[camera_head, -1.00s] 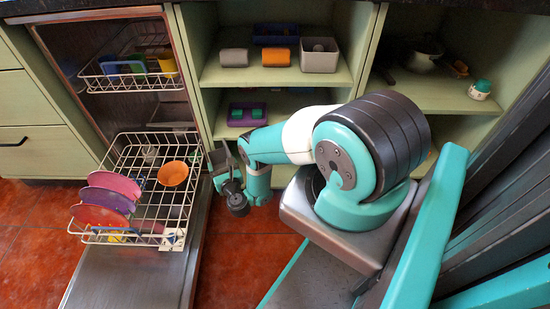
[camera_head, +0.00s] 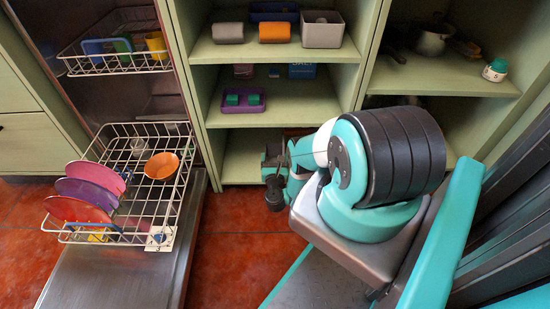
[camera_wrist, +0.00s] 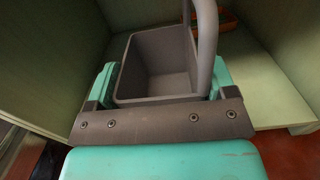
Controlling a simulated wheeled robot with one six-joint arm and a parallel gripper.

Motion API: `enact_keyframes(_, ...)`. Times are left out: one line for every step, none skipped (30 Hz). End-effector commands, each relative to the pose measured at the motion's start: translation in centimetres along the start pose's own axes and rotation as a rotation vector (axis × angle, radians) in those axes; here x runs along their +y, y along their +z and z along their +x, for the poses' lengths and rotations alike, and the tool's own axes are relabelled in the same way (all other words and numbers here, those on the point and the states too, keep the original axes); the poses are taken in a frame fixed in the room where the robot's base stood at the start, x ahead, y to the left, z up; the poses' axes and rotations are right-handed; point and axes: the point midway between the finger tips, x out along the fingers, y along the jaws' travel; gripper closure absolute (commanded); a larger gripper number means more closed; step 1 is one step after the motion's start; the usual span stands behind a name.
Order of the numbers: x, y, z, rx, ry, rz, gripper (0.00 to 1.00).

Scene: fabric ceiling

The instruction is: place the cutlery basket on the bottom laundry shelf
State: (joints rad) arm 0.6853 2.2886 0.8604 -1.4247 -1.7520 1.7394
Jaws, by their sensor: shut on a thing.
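The cutlery basket (camera_wrist: 158,65) is a grey, empty open box with a tall handle, seen upright in the wrist view. My gripper (camera_wrist: 162,82) is shut on it, with a teal finger on each side. The bottom laundry shelf (camera_head: 238,160) is the lowest green compartment of the middle cabinet. Its pale green board (camera_wrist: 262,95) shows under and to the right of the basket in the wrist view. In the head view my wrist is at the mouth of this compartment, and my arm hides much of it. I cannot tell whether the basket touches the board.
A reddish-orange tray (camera_wrist: 226,20) lies behind and right of the basket. A purple tray (camera_head: 242,108) sits on the shelf above. The open dishwasher's lower rack (camera_head: 140,165), with plates and an orange bowl (camera_head: 162,166), stands left. Red floor (camera_head: 235,245) lies clear between.

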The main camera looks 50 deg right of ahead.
Motion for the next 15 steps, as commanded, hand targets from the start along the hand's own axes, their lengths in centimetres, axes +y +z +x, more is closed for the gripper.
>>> enact_keyframes(-0.1, -0.8, 1.6, 0.002, -0.002, -0.002, 0.53)
enact_keyframes(-0.2, -0.7, 2.3, 0.005, -0.002, -0.004, 0.53)
enact_keyframes(-0.1, -0.7, 3.1, 0.011, -0.002, -0.015, 0.53)
enact_keyframes(-0.2, -0.6, 3.7, 0.011, -0.001, -0.018, 0.53)
enact_keyframes(-0.2, -0.6, 4.3, 0.010, 0.000, -0.019, 0.53)
enact_keyframes(-0.2, -0.6, 5.0, 0.013, 0.000, -0.019, 0.53)
enact_keyframes(-0.2, -0.6, 5.4, 0.013, 0.000, -0.020, 0.53)
enact_keyframes(-0.2, -0.6, 5.9, 0.014, 0.000, -0.020, 0.53)
enact_keyframes(-0.2, -0.6, 6.5, 0.014, 0.000, -0.020, 0.53)
enact_keyframes(-0.2, -0.5, 6.9, 0.013, 0.000, -0.019, 0.53)
enact_keyframes(-0.2, -0.5, 7.3, 0.014, 0.001, -0.019, 0.53)
enact_keyframes(-0.2, -0.6, 7.7, 0.015, 0.001, -0.019, 0.53)
enact_keyframes(-0.2, -0.6, 8.0, 0.016, 0.001, -0.019, 0.53)
enact_keyframes(-0.2, -0.6, 8.3, 0.016, 0.001, -0.019, 0.53)
enact_keyframes(-0.2, -0.6, 8.8, 0.015, 0.001, -0.019, 0.53)
